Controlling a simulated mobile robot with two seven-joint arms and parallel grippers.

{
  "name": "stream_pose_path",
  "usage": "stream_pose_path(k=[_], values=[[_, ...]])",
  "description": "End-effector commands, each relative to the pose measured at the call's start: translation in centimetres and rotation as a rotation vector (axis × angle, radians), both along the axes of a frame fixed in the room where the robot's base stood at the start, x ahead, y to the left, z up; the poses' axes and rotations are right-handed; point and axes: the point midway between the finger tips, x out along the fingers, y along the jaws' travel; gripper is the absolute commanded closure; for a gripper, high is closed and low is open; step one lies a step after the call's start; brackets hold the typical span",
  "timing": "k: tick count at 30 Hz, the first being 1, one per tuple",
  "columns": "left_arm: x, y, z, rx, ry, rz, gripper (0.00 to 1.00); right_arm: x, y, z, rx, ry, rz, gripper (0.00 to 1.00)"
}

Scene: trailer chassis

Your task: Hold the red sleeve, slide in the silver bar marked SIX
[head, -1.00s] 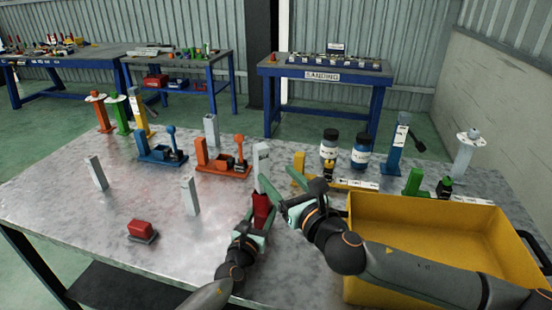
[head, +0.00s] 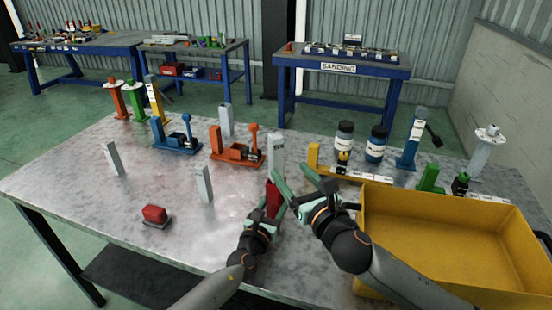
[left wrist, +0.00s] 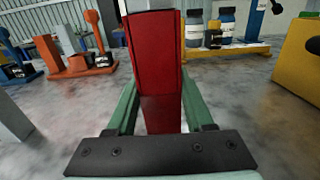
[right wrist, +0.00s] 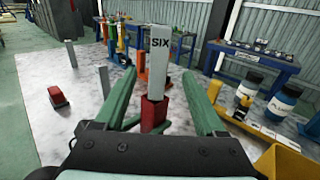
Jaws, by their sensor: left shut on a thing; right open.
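The red sleeve (head: 272,198) stands upright at the table's front middle. My left gripper (left wrist: 160,108) is shut on it, a finger on each side. The silver bar (head: 276,155) stands upright with its lower end in the sleeve's top; how deep it sits is hidden. In the right wrist view the bar (right wrist: 160,75) shows SIX near its top, and the sleeve (right wrist: 154,112) is below it. My right gripper (right wrist: 158,80) is open, with the bar between its fingers in that picture and no finger visibly touching it. It also shows beside the sleeve in the head view (head: 293,178).
Other silver bars (head: 204,184) stand to the left, near a red button box (head: 155,215). A yellow bin (head: 440,235) is close on the right. Blue (head: 177,142) and orange (head: 237,155) clamp fixtures stand behind. The table's front left is mostly clear.

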Motion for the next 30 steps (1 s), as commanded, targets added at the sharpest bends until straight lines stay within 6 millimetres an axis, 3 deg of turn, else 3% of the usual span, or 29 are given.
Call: stream_pose_path(k=[11, 21, 30], values=[[0.0, 0.0, 0.0, 0.000, 0.000, 0.000, 1.00, 2.5, 1.2, 0.1, 0.001, 0.000, 0.000, 0.28], [0.0, 0.0, 0.0, 0.000, 0.000, 0.001, 1.00, 6.0, 2.9, 0.1, 0.001, -0.001, 0.000, 0.28], [0.0, 0.0, 0.0, 0.000, 0.000, 0.001, 1.00, 6.4, 3.0, 0.0, 0.000, 0.000, 0.000, 0.28]])
